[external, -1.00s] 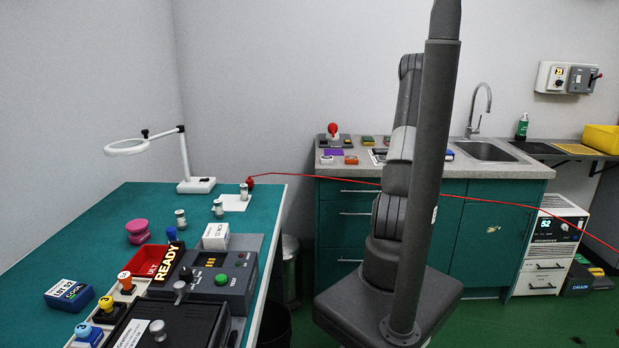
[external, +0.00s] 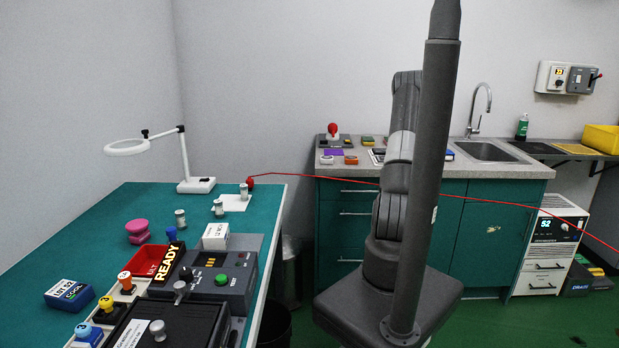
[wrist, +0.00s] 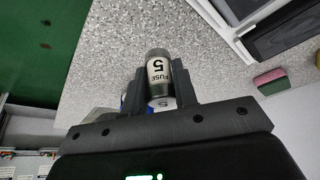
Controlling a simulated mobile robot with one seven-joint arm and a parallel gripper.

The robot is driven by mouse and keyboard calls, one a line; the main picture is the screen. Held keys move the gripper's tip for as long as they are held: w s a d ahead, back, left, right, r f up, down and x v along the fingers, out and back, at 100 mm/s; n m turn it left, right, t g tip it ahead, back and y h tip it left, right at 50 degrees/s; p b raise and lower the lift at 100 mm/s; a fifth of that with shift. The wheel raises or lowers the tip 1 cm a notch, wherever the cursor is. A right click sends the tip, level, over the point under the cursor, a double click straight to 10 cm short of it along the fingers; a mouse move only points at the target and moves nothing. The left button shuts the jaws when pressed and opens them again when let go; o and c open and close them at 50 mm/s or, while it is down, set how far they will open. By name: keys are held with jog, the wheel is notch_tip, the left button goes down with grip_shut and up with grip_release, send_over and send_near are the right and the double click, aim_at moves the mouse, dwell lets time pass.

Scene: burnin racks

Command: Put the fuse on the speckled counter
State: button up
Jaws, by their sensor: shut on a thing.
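In the wrist view the fuse (wrist: 157,70), a small grey and white cylinder marked "FUSE 5", is between the fingers of my gripper (wrist: 160,86), which is shut on it. Behind it is the speckled counter (wrist: 110,50); I cannot tell whether the fuse touches it. In the external view the speckled counter (external: 509,168) tops the teal cabinets at the back. My arm's column hides part of it there, and my gripper and the held fuse are out of sight behind my arm.
A sink (external: 487,151) is set in the counter. A sponge (wrist: 271,80) lies near the sink edge in the wrist view. A red cable (external: 320,176) crosses before the cabinets.

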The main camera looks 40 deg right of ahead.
jog(key=shift+f, duration=1.9)
jog(key=shift+f, duration=0.2)
jog(key=o, duration=1)
jog(key=v, duration=1.2)
jog(key=shift+r, duration=0.2)
